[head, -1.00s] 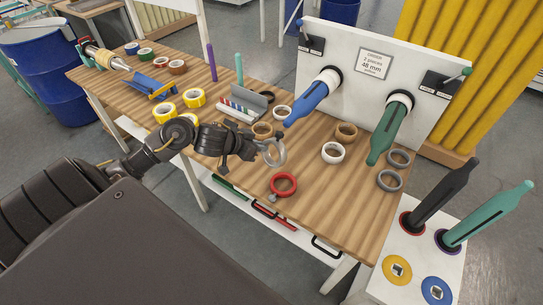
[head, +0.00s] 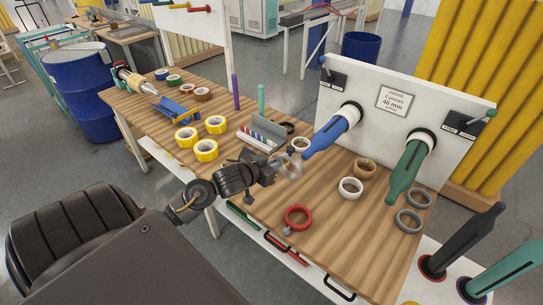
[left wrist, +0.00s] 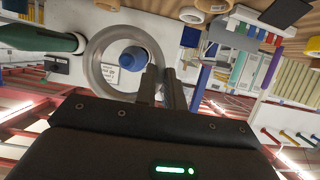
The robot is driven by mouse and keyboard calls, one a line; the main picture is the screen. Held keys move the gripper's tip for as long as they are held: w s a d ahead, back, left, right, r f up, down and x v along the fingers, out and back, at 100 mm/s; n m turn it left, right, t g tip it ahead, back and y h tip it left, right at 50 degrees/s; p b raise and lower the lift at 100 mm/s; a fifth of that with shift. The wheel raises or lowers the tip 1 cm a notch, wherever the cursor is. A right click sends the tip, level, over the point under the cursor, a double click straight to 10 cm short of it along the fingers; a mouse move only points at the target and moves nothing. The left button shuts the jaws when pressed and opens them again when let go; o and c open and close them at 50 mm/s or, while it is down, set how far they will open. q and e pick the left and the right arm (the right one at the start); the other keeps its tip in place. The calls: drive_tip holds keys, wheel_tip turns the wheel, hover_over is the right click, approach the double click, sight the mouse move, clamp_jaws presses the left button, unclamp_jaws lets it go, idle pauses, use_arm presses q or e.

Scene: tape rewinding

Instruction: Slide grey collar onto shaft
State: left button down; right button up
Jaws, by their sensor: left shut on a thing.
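My left gripper (head: 279,166) is shut on a grey collar (head: 299,170), a ring held upright above the table. The collar is just left of and slightly below the rounded tip of the blue shaft (head: 328,135), which sticks out from the white panel. In the left wrist view, the collar (left wrist: 94,62) stands beyond my left fingers (left wrist: 160,84), and the blue shaft end (left wrist: 132,58) shows through its opening, right of centre. Whether the tip is inside the ring cannot be told. A green shaft (head: 406,170) stands to the right. My right gripper is not in view.
The white panel (head: 385,75) stands at the table's back right. Two grey rings (head: 408,228) lie below the green shaft. A white tape roll (head: 350,188), a brown roll (head: 364,168) and a red clamp ring (head: 298,219) lie on the wooden table (head: 325,245).

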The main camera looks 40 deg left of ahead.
use_arm(q)
drive_tip(key=w, duration=1)
drive_tip(key=shift+w+b, duration=0.35)
drive_tip(key=shift+w, duration=0.05)
drive_tip(key=shift+f, duration=0.1)
drive_tip(key=shift+d+f+b, duration=0.2)
drive_tip(key=shift+f+b, duration=0.6)
drive_tip(key=shift+f, duration=0.3)
drive_tip(key=c, duration=1.4)
unclamp_jaws()
drive_tip(key=shift+r, duration=0.1)
